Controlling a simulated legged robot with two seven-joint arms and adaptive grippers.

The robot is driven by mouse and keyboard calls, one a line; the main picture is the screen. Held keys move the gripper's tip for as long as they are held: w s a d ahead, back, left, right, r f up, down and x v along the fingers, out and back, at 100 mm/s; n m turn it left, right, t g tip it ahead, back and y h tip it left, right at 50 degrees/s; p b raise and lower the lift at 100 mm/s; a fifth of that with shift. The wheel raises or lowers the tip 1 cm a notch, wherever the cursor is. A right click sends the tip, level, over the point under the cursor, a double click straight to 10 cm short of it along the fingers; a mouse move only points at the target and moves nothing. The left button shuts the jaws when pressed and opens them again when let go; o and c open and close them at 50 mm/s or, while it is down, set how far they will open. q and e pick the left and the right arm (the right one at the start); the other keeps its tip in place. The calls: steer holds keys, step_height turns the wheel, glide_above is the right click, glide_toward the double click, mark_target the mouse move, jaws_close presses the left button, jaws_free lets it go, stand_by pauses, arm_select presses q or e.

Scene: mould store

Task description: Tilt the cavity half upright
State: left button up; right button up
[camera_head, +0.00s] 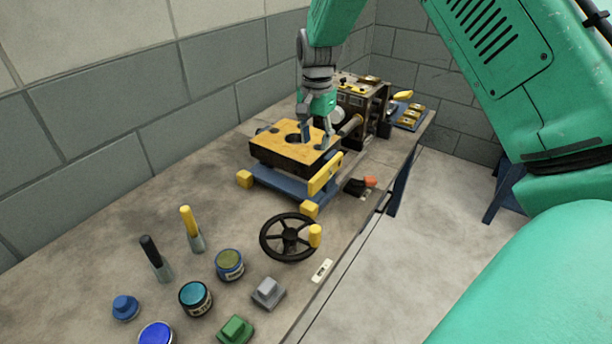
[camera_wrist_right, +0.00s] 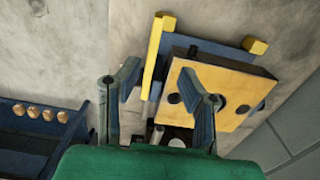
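The cavity half, a dark block with an orange-yellow top face and a round central hole (camera_head: 270,146), lies flat on a blue tilting frame (camera_head: 282,186) with yellow end blocks. A yellow bar (camera_head: 325,174) stands along the frame's near right side. My right gripper (camera_head: 316,134) is over the block's far right end with its fingers spread and nothing between them. In the right wrist view the gripper (camera_wrist_right: 155,92) is open; one finger overlaps the cavity half (camera_wrist_right: 228,92), the other is beyond the yellow bar (camera_wrist_right: 153,58). Contact cannot be told. My left gripper is not in view.
A dark handwheel (camera_head: 289,238) with a yellow knob stands in front of the frame. Jars (camera_head: 195,298), brushes (camera_head: 192,230) and small blocks (camera_head: 268,292) crowd the near bench. A machine box (camera_head: 360,105) and blue tray (camera_head: 411,117) stand behind. A wall borders the left.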

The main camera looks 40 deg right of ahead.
glide_above(315, 178)
steer(key=d, duration=0.1)
step_height(315, 178, down, 5)
steer(key=shift+s+r, duration=0.15)
steer(key=shift+r, duration=0.05)
steer(key=f, duration=0.4)
steer(key=a+f, duration=0.1)
steer(key=f, duration=0.1)
steer(key=shift+w+f, duration=0.1)
steer(key=shift+w, duration=0.2)
steer(key=shift+s+f, duration=0.1)
steer(key=shift+f, duration=0.55)
steer(key=shift+d+f, duration=0.35)
steer(key=shift+d, duration=0.1)
steer(key=shift+a, duration=0.15)
steer(key=c, duration=0.5)
steer(key=shift+a+r, duration=0.1)
steer(key=shift+a, duration=0.1)
jaws_close()
